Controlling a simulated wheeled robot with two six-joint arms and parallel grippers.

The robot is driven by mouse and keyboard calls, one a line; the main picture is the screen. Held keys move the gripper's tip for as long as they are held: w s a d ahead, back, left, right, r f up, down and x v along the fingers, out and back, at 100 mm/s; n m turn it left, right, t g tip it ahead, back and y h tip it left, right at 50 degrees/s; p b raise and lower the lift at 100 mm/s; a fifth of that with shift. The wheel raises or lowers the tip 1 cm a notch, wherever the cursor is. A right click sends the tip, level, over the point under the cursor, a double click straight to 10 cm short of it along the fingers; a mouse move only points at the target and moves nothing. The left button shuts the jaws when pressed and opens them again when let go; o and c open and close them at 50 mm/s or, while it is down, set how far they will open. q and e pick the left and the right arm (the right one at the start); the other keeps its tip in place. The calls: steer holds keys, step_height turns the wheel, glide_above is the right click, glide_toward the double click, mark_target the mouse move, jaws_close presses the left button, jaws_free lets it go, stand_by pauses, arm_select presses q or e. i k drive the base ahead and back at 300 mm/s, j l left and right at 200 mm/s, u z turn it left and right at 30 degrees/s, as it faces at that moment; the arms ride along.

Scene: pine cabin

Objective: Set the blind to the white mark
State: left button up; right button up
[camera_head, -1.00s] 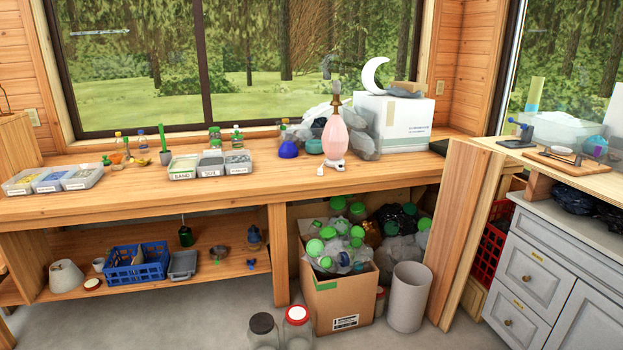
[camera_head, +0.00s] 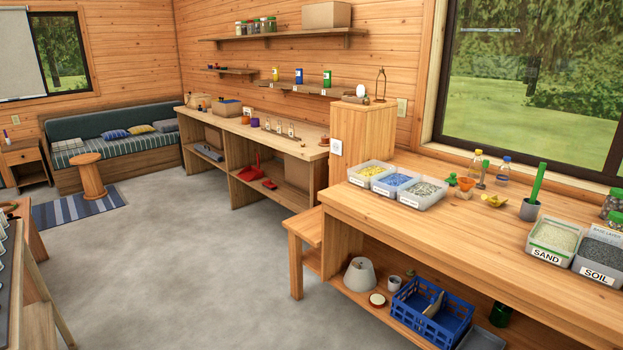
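A pale roller blind (camera_head: 18,50) hangs over the left part of a window (camera_head: 60,48) at the far upper left of the head view. Its left side is cut off by the picture edge. Its lower edge is near the bottom of the window. I cannot make out a white mark or a cord at this distance. Neither of my grippers is in view.
A bench with a dark cushion (camera_head: 110,130) stands below the window, with a stool (camera_head: 90,178) and striped rug (camera_head: 78,207) before it. Workbenches (camera_head: 450,215) line the right side. Open grey floor (camera_head: 190,265) lies between. A table edge (camera_head: 40,290) is at the left.

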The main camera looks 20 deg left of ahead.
mark_target(22, 98)
steer(key=i+j+u, duration=0.3)
steer(key=i+u, duration=0.15)
steer(key=i+j+u, duration=0.15)
steer(key=i+u, duration=0.75)
steer(key=i+l+u, duration=0.25)
steer(key=i+u, duration=0.45)
steer(key=i, duration=2.8)
steer(key=i+u, duration=0.1)
steer(key=i, duration=0.85)
steer(key=i+l, duration=0.1)
steer(key=i, duration=0.9)
steer(key=i+l+u, duration=0.1)
steer(key=i, duration=0.85)
steer(key=i+u, duration=0.15)
steer(key=i, duration=0.5)
steer(key=i+u, duration=0.1)
steer(key=i, duration=0.6)
steer(key=i+l+u, duration=0.15)
steer(key=i, duration=0.5)
steer(key=i+j+u, duration=0.15)
steer(key=i+u, duration=0.2)
steer(key=i, duration=1)
steer(key=i+j+z, duration=0.1)
steer(key=i+z, duration=0.2)
steer(key=i+j+z, duration=0.15)
steer(key=i+z, duration=0.15)
steer(key=i, duration=0.2)
steer(key=i+j+z, duration=0.35)
steer(key=z, duration=0.35)
